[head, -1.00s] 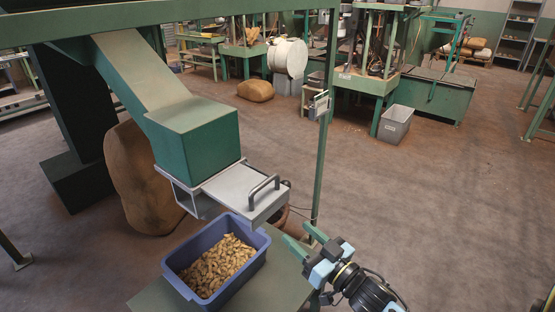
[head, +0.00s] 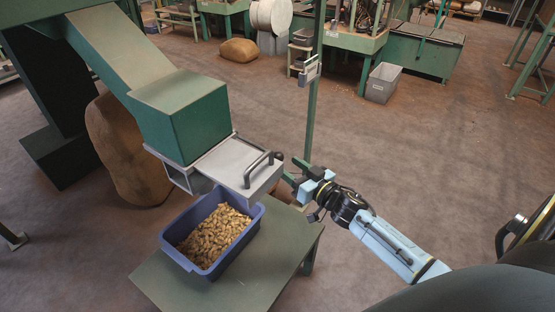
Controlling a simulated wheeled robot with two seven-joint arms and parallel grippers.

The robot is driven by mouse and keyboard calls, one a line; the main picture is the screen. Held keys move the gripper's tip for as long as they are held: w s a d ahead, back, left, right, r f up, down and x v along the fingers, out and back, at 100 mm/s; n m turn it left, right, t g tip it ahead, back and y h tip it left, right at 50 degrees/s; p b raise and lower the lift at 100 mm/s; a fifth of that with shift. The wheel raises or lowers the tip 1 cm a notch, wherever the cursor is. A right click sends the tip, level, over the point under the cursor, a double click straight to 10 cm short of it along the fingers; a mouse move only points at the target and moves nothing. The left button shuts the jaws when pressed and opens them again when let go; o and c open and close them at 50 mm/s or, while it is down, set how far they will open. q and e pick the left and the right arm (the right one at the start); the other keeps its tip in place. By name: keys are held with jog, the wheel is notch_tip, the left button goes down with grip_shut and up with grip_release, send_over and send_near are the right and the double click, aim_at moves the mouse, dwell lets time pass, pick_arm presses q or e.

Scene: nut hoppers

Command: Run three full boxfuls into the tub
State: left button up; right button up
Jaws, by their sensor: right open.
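The blue-purple tub (head: 178,256) stands on a green table, with brown nuts (head: 215,236) inside below its rim. Above its back edge, a grey metal slide box (head: 236,164) with a dark bar handle (head: 262,165) sits under the green hopper box (head: 182,115). My right gripper (head: 292,172) is open just right of the handle, its fingers pointing left toward it. I see no hold on the handle; whether a finger touches the grey box is unclear. The inside of the slide box is hidden. My left gripper is out of view.
A green post (head: 311,125) carrying a small sign-like plate (head: 310,69) rises behind my right gripper. The green table (head: 270,255) is bare right of the tub. A brown sack (head: 125,150) stands behind the hopper; a grey bin (head: 382,82) stands on the open floor farther back.

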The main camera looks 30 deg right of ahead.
aim_at(277, 156)
jog(key=w, duration=0.4)
jog(key=shift+w+a+b, duration=0.15)
jog(key=shift+a+b, duration=0.2)
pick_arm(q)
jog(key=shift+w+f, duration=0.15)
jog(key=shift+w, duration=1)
pick_arm(e)
jog(key=shift+w+a, duration=0.15)
jog(key=shift+w, duration=0.55)
grip_shut()
